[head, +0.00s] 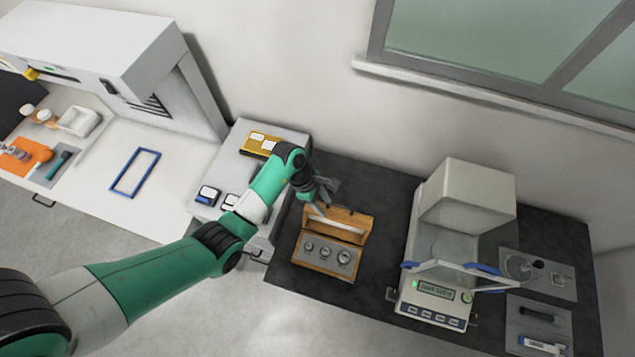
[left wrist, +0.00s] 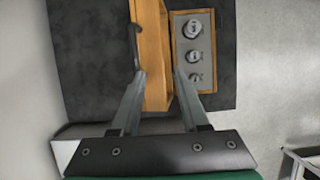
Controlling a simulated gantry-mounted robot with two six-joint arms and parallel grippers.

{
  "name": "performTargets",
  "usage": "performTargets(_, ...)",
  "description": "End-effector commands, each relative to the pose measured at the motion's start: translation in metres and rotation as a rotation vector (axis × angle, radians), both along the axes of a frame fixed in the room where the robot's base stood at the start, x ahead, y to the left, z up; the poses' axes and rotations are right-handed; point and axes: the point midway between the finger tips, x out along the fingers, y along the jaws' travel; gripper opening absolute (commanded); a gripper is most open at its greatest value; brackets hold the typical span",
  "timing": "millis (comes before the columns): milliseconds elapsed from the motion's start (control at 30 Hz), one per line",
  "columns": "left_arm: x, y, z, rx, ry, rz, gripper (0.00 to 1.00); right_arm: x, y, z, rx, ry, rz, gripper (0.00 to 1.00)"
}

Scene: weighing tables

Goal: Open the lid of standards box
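The standards box (head: 327,256) is a wooden case on the dark table, with several round metal weights in a grey insert. Its lid (head: 352,222) stands open, raised at the back edge. My left gripper (head: 322,194) is at the lid's upper left. In the left wrist view, my left gripper's fingers (left wrist: 160,78) are spread, and the lid (left wrist: 152,55) shows between them; I cannot tell whether they touch it. The weights in the box (left wrist: 194,50) show to the right. My right gripper is not in view.
A balance (head: 437,300) with a glass chamber stands right of the box. Grey mats (head: 545,262) with small tools lie at the far right. A yellow case (head: 262,146) sits on a grey unit at left. Dark table (head: 385,195) is bare between box and balance.

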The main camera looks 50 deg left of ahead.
Motion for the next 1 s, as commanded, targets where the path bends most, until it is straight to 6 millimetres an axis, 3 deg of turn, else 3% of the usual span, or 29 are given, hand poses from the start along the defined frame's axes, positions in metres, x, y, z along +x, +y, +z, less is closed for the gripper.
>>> performTargets(200, -0.008, 0.019, 0.051, 0.002, -0.004, 0.002, 0.45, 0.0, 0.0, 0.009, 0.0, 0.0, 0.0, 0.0)
performTargets(400, -0.013, 0.029, 0.078, 0.0, -0.001, 0.0, 0.45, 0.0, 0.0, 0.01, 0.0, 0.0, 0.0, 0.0)
performTargets(1000, -0.015, 0.031, 0.082, 0.0, 0.001, 0.0, 0.45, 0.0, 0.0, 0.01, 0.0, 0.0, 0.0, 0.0)
